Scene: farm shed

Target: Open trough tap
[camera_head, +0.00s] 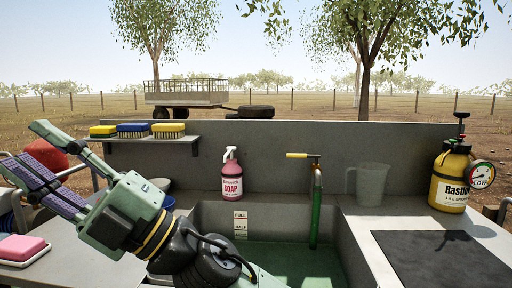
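The tap is a green upright pipe (315,212) at the back of the sunken trough (210,222). Its yellow lever handle (297,155) lies level and points left from the pipe's top. No stream of water shows from it. The trough has a green bottom (300,262) and a white level plate marked FULL and HALF. My gripper (32,150) is at the far left, well away from the tap. Its fingers, one with a purple ribbed pad, are spread apart and point up and left. I see nothing held between them.
A pink soap bottle (232,174) stands left of the tap, and a grey jug (369,184) right of it. A yellow sprayer (451,178) stands far right. Brushes (133,131) line a shelf. A dark mat (440,258) lies right; a pink soap bar (22,247) lies left.

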